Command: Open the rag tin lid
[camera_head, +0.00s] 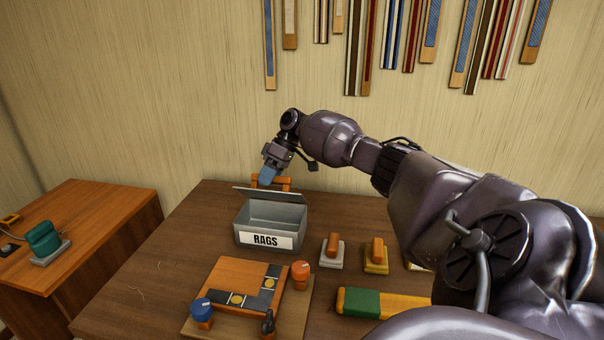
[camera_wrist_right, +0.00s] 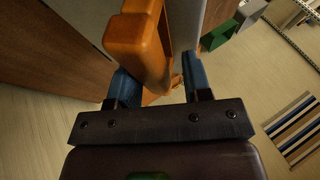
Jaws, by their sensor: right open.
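The rag tin (camera_head: 240,225) is a grey open box with a white RAGS label, standing on the brown table. Its lid (camera_head: 250,192) is raised at the back edge, and the grey inside of the tin shows. An orange handle (camera_head: 286,184) shows just behind the lid. My right gripper (camera_head: 268,176) is at this handle, behind and above the tin. In the right wrist view, the blue fingers of my right gripper (camera_wrist_right: 156,80) stand apart on either side of the orange handle (camera_wrist_right: 139,40). Whether they touch it cannot be told. My left gripper is out of view.
A wooden board (camera_head: 240,275) with knobs lies in front of the tin. Two small blocks with orange-brown grips, one grey-based (camera_head: 332,253) and one yellow-based (camera_head: 376,257), stand to its right. A green-and-yellow block (camera_head: 365,303) lies nearer. Woven strips hang on the wall behind.

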